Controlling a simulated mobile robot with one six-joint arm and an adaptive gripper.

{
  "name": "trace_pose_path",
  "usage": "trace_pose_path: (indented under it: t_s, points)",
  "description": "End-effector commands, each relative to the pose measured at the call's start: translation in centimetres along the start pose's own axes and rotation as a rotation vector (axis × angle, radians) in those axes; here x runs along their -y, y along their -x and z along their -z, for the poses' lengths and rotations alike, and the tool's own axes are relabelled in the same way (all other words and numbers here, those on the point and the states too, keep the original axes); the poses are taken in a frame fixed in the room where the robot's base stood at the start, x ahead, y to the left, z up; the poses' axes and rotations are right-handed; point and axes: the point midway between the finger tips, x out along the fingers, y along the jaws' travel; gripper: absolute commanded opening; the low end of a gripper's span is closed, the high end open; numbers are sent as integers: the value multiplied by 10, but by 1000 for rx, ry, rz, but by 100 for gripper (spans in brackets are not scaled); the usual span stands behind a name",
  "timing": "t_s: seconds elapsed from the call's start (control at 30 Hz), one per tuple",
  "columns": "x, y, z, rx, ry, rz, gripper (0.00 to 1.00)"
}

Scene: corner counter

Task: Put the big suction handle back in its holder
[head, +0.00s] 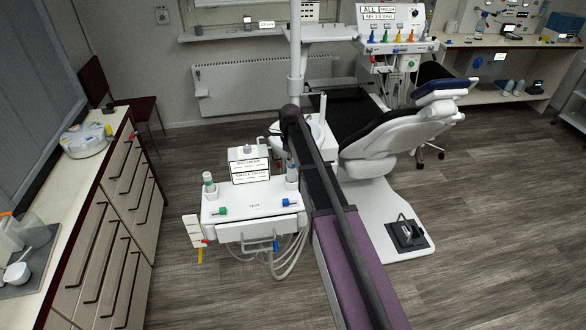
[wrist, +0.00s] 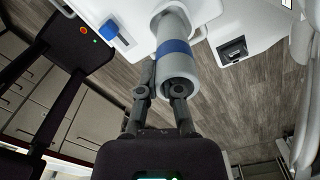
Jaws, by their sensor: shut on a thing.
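The big suction handle, a grey-white cylinder with a blue band (wrist: 176,50), is between the fingers of my gripper (wrist: 164,88) in the wrist view. Its near end is round and open; its far end reaches to the white unit. In the head view it shows as a blue-banded handle (head: 291,170) at a white cup-like holder (head: 292,185) on the right of the unit's top. I cannot tell how deep it sits in the holder. My gripper is mostly hidden behind my arm there. A green-banded handle (head: 209,181) stands upright in the left holder.
Hoses (head: 290,255) hang below. A dental chair (head: 385,150) stands right behind. A drawer counter (head: 100,220) is at left; floor between is clear.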

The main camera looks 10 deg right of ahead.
Motion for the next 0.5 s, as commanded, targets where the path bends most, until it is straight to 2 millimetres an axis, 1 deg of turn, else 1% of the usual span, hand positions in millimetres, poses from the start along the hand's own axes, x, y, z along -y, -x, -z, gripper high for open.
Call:
trace_pose_path:
  t_s: [0.03, 0.3, 0.5]
  points:
    - [0, -6, 0, 0, 0, 0, 0]
    - [1, -28, 0, 0, -1, 0, 0]
    - [1, -34, 1, 0, -1, 0, 0]
